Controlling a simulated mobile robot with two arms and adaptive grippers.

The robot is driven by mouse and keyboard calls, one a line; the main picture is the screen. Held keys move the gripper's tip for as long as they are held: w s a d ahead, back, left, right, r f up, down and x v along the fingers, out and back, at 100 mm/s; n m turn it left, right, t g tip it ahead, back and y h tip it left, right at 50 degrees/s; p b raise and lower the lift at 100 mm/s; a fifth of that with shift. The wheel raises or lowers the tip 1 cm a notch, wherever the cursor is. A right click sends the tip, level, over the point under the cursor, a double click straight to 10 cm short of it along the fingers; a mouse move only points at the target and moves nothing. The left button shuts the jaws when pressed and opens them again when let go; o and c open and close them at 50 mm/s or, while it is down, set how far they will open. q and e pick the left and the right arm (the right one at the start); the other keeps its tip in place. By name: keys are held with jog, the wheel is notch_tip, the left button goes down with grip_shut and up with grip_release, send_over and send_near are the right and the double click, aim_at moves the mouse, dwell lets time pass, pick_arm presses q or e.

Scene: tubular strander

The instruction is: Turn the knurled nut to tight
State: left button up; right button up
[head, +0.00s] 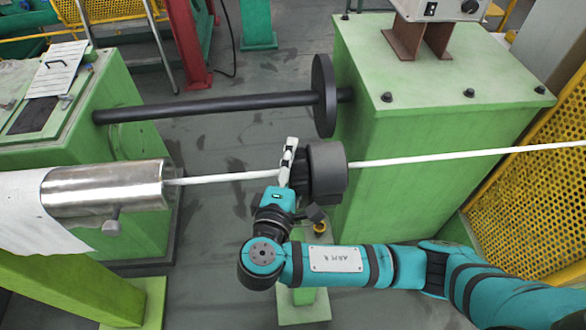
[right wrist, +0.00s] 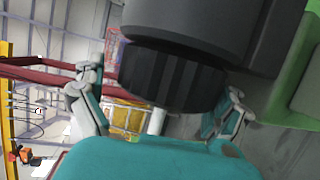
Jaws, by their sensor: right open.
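The knurled nut (right wrist: 165,78) is a dark, ridged ring below a larger smooth dark grey cylinder (right wrist: 190,22) in the right wrist view. In the head view the cylinder (head: 328,172) sits around a white rod, and the nut at its left end is mostly hidden by my gripper. My right gripper (right wrist: 162,92) is open, with one finger on each side of the nut. A gap shows between the left finger and the nut; I cannot tell whether the right finger touches it. In the head view my right gripper (head: 288,165) is just left of the cylinder. My left gripper is not in view.
A white rod (head: 230,178) runs from a shiny metal cylinder (head: 105,187) on the left. A black shaft (head: 210,104) with a round disc (head: 323,95) lies behind. A green cabinet (head: 440,75) stands right. Yellow mesh (head: 535,185) borders the right side.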

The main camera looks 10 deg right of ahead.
jog(key=a+f+p+v, duration=0.1)
jog(key=p+v, duration=0.6)
jog(key=v, duration=1.3)
jog(key=shift+a, duration=0.2)
dwell(0.9)
jog(key=shift+s+r, duration=0.1)
dwell(0.4)
